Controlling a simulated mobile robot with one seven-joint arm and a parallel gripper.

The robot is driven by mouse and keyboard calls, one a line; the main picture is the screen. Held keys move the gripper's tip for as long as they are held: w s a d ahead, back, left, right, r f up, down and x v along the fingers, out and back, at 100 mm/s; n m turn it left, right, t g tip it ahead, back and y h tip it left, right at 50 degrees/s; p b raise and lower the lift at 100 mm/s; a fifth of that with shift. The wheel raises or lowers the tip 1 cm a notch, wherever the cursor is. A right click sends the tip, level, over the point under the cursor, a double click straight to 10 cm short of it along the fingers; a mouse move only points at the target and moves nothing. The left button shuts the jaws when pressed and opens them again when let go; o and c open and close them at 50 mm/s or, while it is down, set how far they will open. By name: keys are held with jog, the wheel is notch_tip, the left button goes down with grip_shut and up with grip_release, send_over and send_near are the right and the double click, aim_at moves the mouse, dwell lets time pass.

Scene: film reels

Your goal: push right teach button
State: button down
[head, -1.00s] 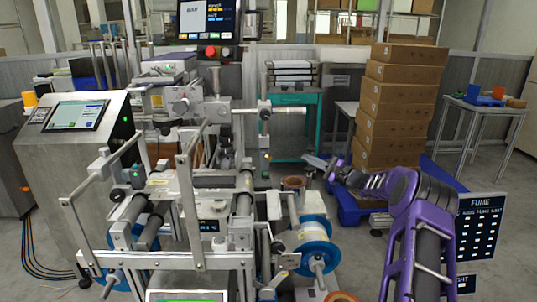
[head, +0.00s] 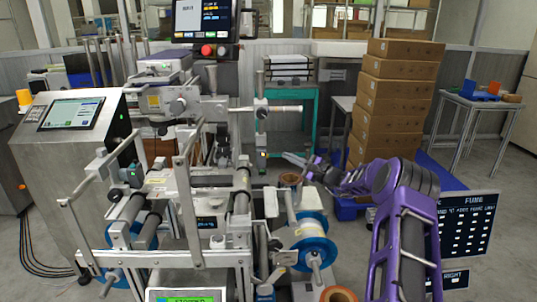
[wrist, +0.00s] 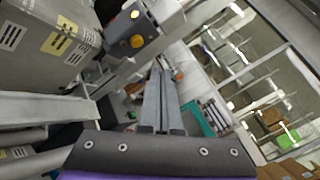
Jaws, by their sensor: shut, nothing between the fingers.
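My gripper (head: 287,156) reaches in from the right at the machine's right side, its fingers pointing left. In the wrist view its narrow fingers (wrist: 159,72) lie together, shut and empty. A dark sensor block (wrist: 137,38) with a round orange button (wrist: 136,41) sits above and left of the fingertips there, apart from them. In the head view a small dark unit with a green light (head: 263,155) hangs below the right-hand bracket, just left of my fingertips. I cannot tell whether it is the same block, and no button is legible on it.
The machine's metal frame (head: 185,200) and blue-flanged reel (head: 313,250) stand left of and below my gripper. A tilted touch panel (head: 72,112) is at the left. Stacked cartons (head: 398,100) stand behind my arm. A green-framed cart (head: 312,105) is at the back.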

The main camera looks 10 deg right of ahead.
jog(key=shift+w+a+b, duration=0.15)
jog(key=shift+a+b, duration=0.1)
jog(key=shift+a, duration=0.5)
jog(key=shift+w+a+b, duration=0.15)
jog(key=shift+a+b, duration=0.1)
jog(key=shift+a, duration=0.5)
dwell(0.9)
jog(key=shift+a+b, duration=0.35)
jog(key=shift+a, duration=0.05)
jog(key=shift+w+a, duration=0.15)
jog(key=shift+a, duration=0.2)
dwell(0.5)
jog(key=shift+d+b, duration=0.3)
jog(key=shift+d, duration=0.45)
jog(key=shift+s+d, duration=0.1)
jog(key=shift+s, duration=0.1)
jog(key=shift+s+d, duration=0.25)
jog(key=shift+d, duration=0.95)
jog(key=shift+s+d, duration=0.2)
jog(key=shift+d, duration=0.95)
